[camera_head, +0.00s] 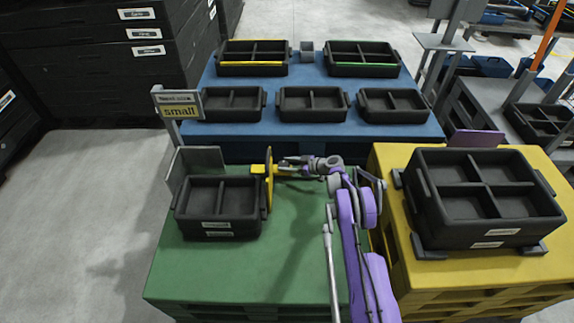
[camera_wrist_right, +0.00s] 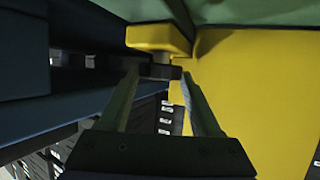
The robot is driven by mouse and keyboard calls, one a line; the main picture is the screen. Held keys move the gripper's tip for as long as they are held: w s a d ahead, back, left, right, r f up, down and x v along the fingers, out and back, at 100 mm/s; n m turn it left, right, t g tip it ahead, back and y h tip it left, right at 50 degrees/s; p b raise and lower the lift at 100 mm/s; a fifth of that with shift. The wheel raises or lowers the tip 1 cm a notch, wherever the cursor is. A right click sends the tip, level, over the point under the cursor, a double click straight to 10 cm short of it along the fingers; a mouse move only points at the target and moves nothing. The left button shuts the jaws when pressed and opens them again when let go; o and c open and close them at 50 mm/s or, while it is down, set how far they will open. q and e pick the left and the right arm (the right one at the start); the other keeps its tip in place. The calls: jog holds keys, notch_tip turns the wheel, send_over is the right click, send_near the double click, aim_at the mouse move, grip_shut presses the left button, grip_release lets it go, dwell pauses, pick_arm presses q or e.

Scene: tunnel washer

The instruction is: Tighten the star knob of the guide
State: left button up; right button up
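The guide (camera_head: 268,185) is a yellow upright plate with a yellow block, at the right side of a black two-compartment crate on the green pallet. It fills much of the right wrist view (camera_wrist_right: 245,95). The star knob (camera_wrist_right: 160,71) shows there as a small dark piece against the yellow block. My right gripper (camera_head: 283,168) reaches the guide from the right, level with its upper part. In the wrist view its two fingers (camera_wrist_right: 160,78) lie on either side of the knob, with hardly any gap. The knob's lobes cannot be made out. My left gripper is not in view.
The black crate (camera_head: 217,236) stands on the green pallet (camera_head: 240,280), beside a grey plate (camera_head: 195,160) and a "small" sign (camera_head: 179,112). A yellow pallet (camera_head: 405,240) with a larger black crate (camera_head: 490,235) is right. A blue table (camera_head: 270,131) with several crates is behind.

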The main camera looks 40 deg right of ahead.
jog(key=c, duration=0.8)
jog(key=shift+a+m+t+h, duration=0.1)
jog(key=shift+m+t+h, duration=0.2)
jog(key=shift+m+h, duration=0.1)
jog(key=shift+s+a+m+h, duration=0.1)
jog(key=shift+a+m+h, duration=0.05)
jog(key=shift+m+h, duration=0.9)
jog(key=h, duration=0.1)
jog(key=m+h+b, duration=0.1)
jog(key=m+h, duration=0.1)
jog(key=shift+a+f+m+t, duration=0.15)
jog(key=shift+a+m+t, duration=0.1)
jog(key=shift+t, duration=0.05)
jog(key=m+h+b, duration=0.3)
jog(key=h+b, duration=0.1)
jog(key=b, duration=0.3)
jog(key=shift+a+g, duration=0.1)
jog(key=shift+g, duration=0.3)
jog(key=shift+m+h+b, duration=0.35)
jog(key=shift+m+b, duration=0.15)
jog(key=shift+b, duration=0.8)
